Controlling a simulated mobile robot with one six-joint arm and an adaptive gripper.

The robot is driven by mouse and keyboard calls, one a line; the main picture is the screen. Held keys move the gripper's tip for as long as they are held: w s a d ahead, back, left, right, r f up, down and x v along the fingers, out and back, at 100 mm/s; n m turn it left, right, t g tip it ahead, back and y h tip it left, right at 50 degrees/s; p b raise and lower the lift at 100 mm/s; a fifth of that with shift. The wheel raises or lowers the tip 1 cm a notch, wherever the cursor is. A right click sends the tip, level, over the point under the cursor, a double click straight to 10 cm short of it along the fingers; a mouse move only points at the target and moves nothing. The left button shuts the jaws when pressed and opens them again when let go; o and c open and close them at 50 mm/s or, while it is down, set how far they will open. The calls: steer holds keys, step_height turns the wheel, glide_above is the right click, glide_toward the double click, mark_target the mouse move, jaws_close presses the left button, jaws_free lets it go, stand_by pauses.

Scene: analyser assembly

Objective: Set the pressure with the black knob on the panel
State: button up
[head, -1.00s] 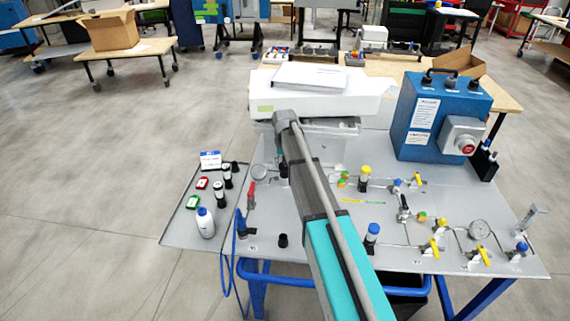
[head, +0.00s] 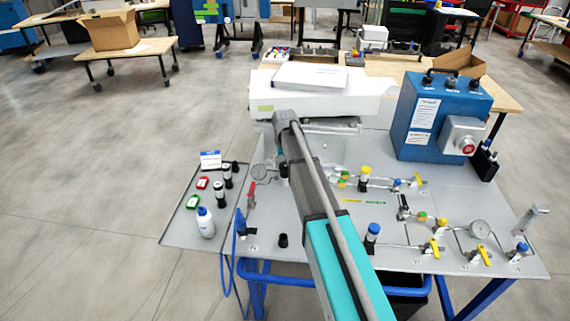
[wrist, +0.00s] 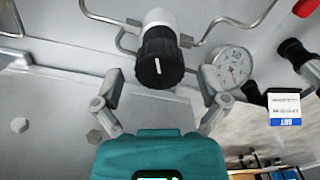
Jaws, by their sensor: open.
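The black knob (wrist: 160,57) with a white pointer mark sits on a white cylindrical body in the wrist view. My gripper (wrist: 161,75) is open, its two grey fingers spread to the left and right of the knob with a gap on each side. The fingers do not appear to touch the knob. A round pressure gauge (wrist: 233,67) with a white dial sits just right of the knob, partly behind the right finger. In the head view, a dark knob (head: 284,170) and a gauge (head: 262,173) show just left of my arm. My gripper's fingers are hidden there.
Metal tubes (wrist: 226,25) run on the panel around the knob. Another black-topped fitting (wrist: 296,55) and a blue-and-white label (wrist: 284,106) lie to the right. In the head view, several valves and a blue box (head: 440,115) stand on the panel to the right of my arm.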

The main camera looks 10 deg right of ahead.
mark_target(284, 164)
steer(key=shift+n, duration=0.9)
step_height(284, 164, up, 14)
steer(key=p, duration=1.4)
steer(key=s+f+m+b, duration=0.1)
steer(key=s+m, duration=0.1)
steer(key=s, duration=2.5)
steer(key=shift+s, duration=0.3)
steer(key=shift+d, duration=0.1)
steer(key=shift+s, duration=0.9)
stand_by(1.1)
